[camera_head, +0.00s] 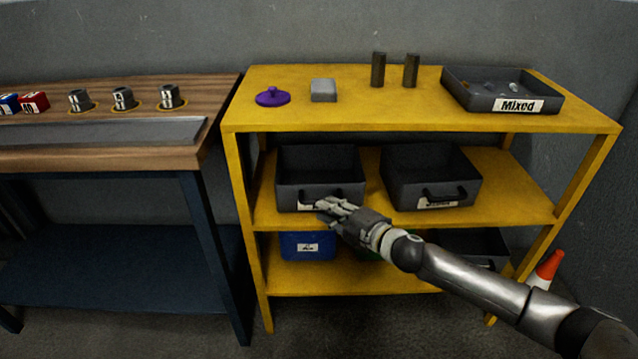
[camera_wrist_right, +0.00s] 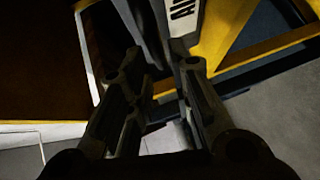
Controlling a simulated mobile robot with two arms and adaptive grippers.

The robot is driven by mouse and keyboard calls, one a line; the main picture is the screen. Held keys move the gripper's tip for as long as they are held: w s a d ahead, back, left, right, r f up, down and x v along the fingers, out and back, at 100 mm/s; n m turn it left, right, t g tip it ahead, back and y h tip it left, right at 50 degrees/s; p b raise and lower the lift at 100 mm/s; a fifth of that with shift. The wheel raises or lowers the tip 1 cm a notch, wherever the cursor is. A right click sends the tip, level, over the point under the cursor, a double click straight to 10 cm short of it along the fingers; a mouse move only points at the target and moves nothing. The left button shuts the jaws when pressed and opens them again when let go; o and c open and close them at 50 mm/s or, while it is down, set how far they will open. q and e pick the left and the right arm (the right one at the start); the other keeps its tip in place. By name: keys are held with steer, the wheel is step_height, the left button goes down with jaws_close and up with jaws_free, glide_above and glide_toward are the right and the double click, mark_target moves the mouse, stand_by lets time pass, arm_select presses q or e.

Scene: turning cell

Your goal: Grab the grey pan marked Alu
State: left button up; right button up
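The grey pan (camera_head: 318,165) on the left of the middle shelf has a dark handle and a white label on its front, partly hidden by my right gripper (camera_head: 328,206). In the right wrist view the label (camera_wrist_right: 183,18) shows letters that look like "Alu", turned sideways. My right gripper (camera_wrist_right: 163,95) is at the front of this pan, near its handle. Its two fingers stand apart with a gap between them. I cannot tell whether the handle lies between them. My left gripper is not in view.
A second grey pan (camera_head: 430,175) stands to the right on the same yellow shelf unit (camera_head: 400,109). A blue bin (camera_head: 306,246) is below. The top holds a "Mixed" tray (camera_head: 460,92), a purple lid (camera_head: 272,97) and blocks. A wooden bench (camera_head: 120,152) stands left.

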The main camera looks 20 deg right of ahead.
steer(key=shift+b+x, duration=0.35)
steer(key=shift+x, duration=2.3)
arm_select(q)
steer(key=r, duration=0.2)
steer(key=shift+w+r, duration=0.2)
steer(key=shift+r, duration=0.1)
arm_select(e)
steer(key=shift+d, duration=0.15)
jaws_close()
steer(key=shift+r, duration=0.1)
